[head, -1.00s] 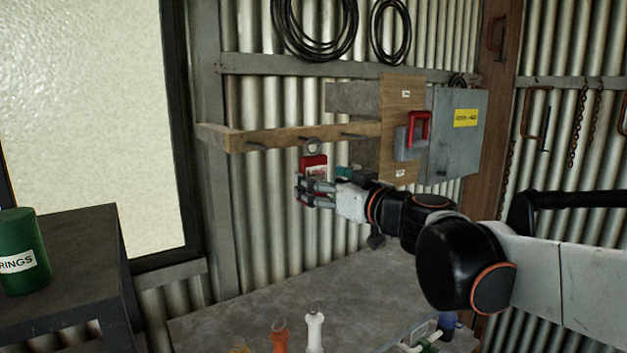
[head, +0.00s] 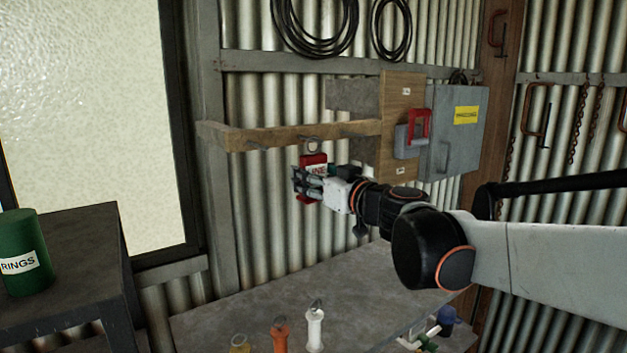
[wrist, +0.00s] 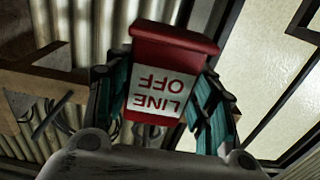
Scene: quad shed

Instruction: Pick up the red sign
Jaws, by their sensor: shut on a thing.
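The red sign (head: 314,161) has a white panel and a ring at its top. It is by the wooden rail (head: 290,138) on the corrugated wall, just below the rail's pegs. My gripper (head: 308,184) is shut on the sign, with its fingers across the sign's lower part. In the wrist view the sign (wrist: 175,50) sits between the two teal-padded fingers, and its panel reads "LINE OFF" upside down. I cannot tell whether the ring is still around a peg.
A grey box with a yellow label (head: 464,140) and a wooden board with a red handle (head: 420,125) are right of the sign. A green can (head: 22,250) stands at left.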

